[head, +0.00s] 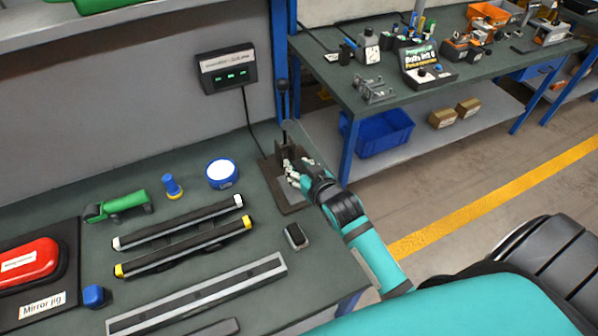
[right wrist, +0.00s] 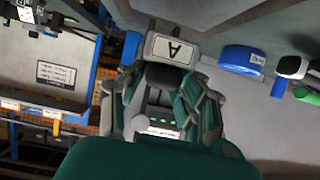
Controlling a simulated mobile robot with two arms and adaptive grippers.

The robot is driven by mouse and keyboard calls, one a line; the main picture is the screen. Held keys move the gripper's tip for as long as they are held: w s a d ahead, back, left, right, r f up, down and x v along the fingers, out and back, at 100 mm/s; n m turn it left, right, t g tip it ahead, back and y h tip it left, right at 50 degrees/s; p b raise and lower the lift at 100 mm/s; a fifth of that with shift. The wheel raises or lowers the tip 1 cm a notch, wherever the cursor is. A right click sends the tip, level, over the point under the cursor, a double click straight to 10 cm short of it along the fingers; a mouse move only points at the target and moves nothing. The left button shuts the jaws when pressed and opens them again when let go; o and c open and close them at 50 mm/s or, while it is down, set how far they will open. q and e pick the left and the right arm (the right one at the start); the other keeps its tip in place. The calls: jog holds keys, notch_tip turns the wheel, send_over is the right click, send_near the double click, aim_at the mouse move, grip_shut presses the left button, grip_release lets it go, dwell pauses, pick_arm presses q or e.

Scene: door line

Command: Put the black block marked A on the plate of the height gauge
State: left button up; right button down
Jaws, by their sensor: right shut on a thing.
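The block marked A (right wrist: 173,49) shows its pale label in the right wrist view, at the fingertips of my right gripper (right wrist: 166,76). The gripper is shut on it. In the head view my right gripper (head: 298,172) is at the height gauge (head: 284,142), a dark stand with an upright rod and black knob, beside its column and over its base. The fingers mostly hide the block and the gauge's plate there, so I cannot tell whether the block touches the plate. My left gripper is not in view.
A blue round tin (head: 222,173), dark bars (head: 185,245) and a long rail (head: 197,293) lie to the left. A display box (head: 227,68) hangs on the wall behind.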

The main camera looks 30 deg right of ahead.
jog(key=shift+w+f, duration=0.15)
jog(key=shift+f, duration=0.05)
notch_tip(320, 180, down, 2)
jog(key=shift+f+p, duration=0.15)
jog(key=shift+p, duration=0.2)
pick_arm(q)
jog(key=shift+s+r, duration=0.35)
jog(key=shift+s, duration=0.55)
pick_arm(e)
jog(key=shift+f, duration=0.4)
jog(key=shift+f, duration=0.1)
jog(key=c, duration=0.9)
grip_release()
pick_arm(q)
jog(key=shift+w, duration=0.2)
pick_arm(e)
jog(key=shift+s, duration=0.2)
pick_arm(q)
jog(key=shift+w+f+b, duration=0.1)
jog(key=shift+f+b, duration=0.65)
pick_arm(e)
jog(key=v, duration=1.1)
jog(key=shift+s+r, duration=0.3)
jog(key=shift+r, duration=0.05)
